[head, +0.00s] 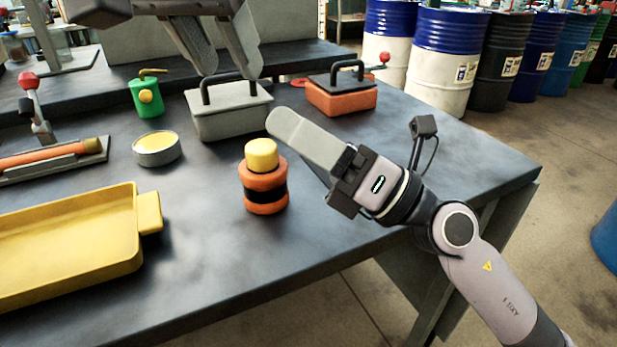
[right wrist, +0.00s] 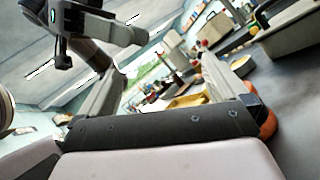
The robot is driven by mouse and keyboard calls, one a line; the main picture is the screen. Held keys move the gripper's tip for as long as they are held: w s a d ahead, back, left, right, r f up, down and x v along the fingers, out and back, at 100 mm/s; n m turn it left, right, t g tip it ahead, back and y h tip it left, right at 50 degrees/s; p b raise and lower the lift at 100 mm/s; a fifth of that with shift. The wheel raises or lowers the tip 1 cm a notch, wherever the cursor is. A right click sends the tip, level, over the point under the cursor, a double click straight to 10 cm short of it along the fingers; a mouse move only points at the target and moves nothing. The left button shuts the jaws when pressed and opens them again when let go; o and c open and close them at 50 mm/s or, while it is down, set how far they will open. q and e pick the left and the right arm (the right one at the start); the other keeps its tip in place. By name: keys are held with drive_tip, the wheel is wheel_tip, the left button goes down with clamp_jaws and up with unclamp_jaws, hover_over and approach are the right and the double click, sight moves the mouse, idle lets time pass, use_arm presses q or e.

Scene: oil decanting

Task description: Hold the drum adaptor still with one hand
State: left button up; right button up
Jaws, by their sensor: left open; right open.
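An orange cylinder with a black band and a yellow top (head: 264,190), which looks like the drum adaptor, stands upright on the dark bench. My right gripper (head: 290,132) is open just right of and behind it in the head view, apart from it as far as I can tell. One of its fingers mostly hides the other. In the right wrist view, an orange part (right wrist: 268,122) shows at the right end of the gripper; I cannot tell its contact. My left gripper (head: 228,68) is open, fingers pointing down, above the grey lidded box at the back.
A grey box with a handle (head: 232,118) and an orange one (head: 341,96) stand behind. A green can (head: 146,98), a round tin (head: 157,157) and a yellow tray (head: 75,235) are left. The bench front (head: 215,270) is clear. Drums (head: 447,60) stand beyond.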

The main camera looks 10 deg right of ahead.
sight(281, 182)
drive_tip(key=w+d+f+n+h, duration=0.1)
drive_tip(key=n+h, duration=0.1)
drive_tip(key=h, duration=0.1)
drive_tip(key=w+d+f+n+g+h, duration=0.1)
drive_tip(key=w+f+n+h, duration=0.1)
drive_tip(key=n+h, duration=0.1)
drive_tip(key=w+d+f+n+h, duration=0.1)
drive_tip(key=w+n+h, duration=0.1)
drive_tip(key=h, duration=0.1)
drive_tip(key=shift+w+d+f+n+g, duration=0.1)
drive_tip(key=shift+d+f+n+g, duration=0.15)
drive_tip(key=shift+f+n+g, duration=0.05)
drive_tip(key=shift+m+g+h, duration=0.3)
drive_tip(key=shift+m+g, duration=0.2)
drive_tip(key=shift+m, duration=0.3)
drive_tip(key=s+a+f, duration=0.2)
drive_tip(key=shift+s+f, duration=0.3)
drive_tip(key=shift+s+a+f, duration=0.15)
drive_tip(key=shift+f, duration=0.05)
drive_tip(key=shift+a+f, duration=0.15)
drive_tip(key=shift+a, duration=0.1)
drive_tip(key=x, duration=0.6)
drive_tip(key=shift+a+f, duration=0.15)
drive_tip(key=shift+a, duration=0.05)
